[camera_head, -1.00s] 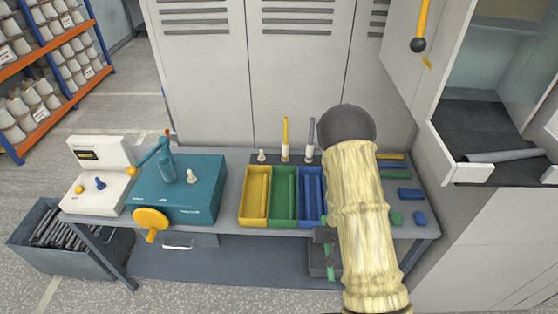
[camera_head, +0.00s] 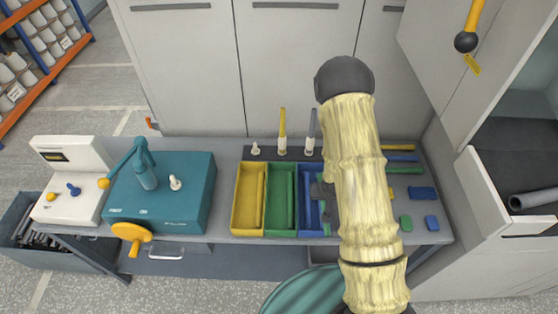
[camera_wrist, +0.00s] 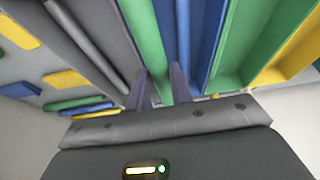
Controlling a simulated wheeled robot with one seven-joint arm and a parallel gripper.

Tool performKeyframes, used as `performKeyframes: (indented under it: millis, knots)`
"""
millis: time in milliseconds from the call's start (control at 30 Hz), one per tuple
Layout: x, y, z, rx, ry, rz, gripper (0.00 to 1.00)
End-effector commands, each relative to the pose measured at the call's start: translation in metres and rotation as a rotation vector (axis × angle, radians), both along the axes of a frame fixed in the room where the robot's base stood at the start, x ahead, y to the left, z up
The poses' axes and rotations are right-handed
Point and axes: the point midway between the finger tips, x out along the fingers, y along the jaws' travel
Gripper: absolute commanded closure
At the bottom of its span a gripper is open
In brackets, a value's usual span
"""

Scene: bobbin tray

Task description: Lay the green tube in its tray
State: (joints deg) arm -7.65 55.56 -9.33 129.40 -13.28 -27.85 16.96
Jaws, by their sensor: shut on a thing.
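My gripper (camera_wrist: 161,92) is shut on a green tube (camera_wrist: 145,35), which runs up and away between the fingers in the wrist view. In the head view my arm hides most of the gripper, and a green end of the tube (camera_head: 326,229) shows by the blue tray. The green tray (camera_head: 268,229) stands between the yellow tray (camera_head: 237,229) and the blue tray (camera_head: 302,229). In the wrist view the blue tray (camera_wrist: 210,40) is just right of the held tube, and the green tray (camera_wrist: 228,78) is further right.
Yellow, blue and green tubes (camera_head: 405,170) lie at the bench's right, with coloured blocks (camera_head: 422,193) near them. A teal machine (camera_head: 165,195) with a yellow crank stands left of the trays. Upright pegs (camera_head: 282,130) stand behind. An open drawer (camera_head: 500,215) is at the right.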

Motion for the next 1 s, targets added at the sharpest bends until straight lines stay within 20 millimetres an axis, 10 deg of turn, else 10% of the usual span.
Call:
performKeyframes:
  millis: [567, 1000]
  knots:
    - [0.004, 0.011, 0.003, 0.020, 0.000, 0.007, 1.00]
    - [0.059, 0.130, 0.039, 0.328, 0.011, -0.030, 1.00]
